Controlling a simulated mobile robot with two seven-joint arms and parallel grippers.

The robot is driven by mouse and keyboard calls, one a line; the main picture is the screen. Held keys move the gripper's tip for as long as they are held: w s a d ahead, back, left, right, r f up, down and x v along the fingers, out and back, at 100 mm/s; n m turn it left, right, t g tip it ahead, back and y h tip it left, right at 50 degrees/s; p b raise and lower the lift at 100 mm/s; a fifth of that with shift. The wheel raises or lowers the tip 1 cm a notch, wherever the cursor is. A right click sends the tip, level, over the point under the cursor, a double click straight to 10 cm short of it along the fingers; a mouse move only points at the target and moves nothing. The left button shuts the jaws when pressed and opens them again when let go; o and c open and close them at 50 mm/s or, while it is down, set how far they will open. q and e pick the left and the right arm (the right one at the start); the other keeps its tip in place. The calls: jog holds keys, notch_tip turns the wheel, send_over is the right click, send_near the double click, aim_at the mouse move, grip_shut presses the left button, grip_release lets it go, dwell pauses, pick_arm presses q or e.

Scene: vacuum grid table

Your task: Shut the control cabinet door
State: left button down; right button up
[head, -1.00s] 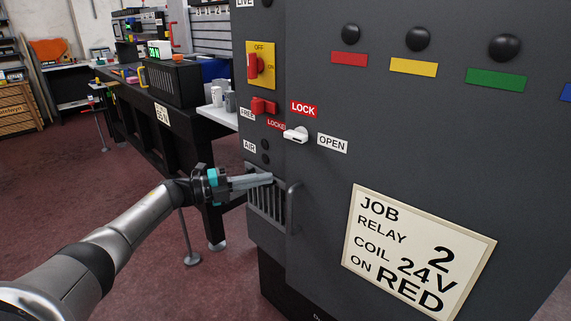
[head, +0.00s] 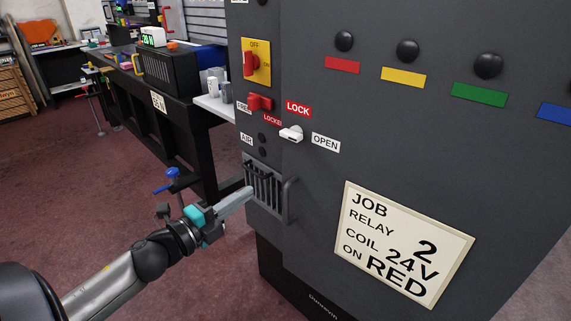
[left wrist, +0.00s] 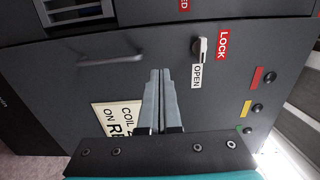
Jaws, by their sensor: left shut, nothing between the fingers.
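The control cabinet door (head: 400,160) is a large dark grey panel. Its left edge looks about flush with the cabinet's side strip (head: 252,150); I cannot tell if a small gap is left. A bar handle (head: 287,200) is low on the door's left edge and also shows in the left wrist view (left wrist: 112,60). A white latch knob (head: 291,134) sits between the LOCK and OPEN labels. My left gripper (head: 249,191) is shut and empty, in front of the vent and left of the bar handle. In the left wrist view its fingers (left wrist: 159,72) point at the door face.
A slotted vent (head: 264,185) is beside the handle. A red switch (head: 260,102) and a rotary switch on a yellow plate (head: 256,63) are on the side strip. A black workbench (head: 195,135) stands behind on the left. The red floor (head: 60,200) on the left is open.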

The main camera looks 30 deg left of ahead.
pick_arm(q)
jog(key=b, duration=0.3)
send_near(294, 162)
jog(key=w, duration=0.4)
jog(key=shift+d+f, duration=0.1)
jog(key=shift+d, duration=0.25)
jog(key=shift+w+d+b, duration=0.2)
jog(key=shift+w+b, duration=0.4)
jog(key=shift+w, duration=0.8)
pick_arm(e)
jog(key=w+r+t, duration=0.1)
jog(key=w+r, duration=0.2)
jog(key=r, duration=0.5)
jog(key=shift+w+a, duration=0.3)
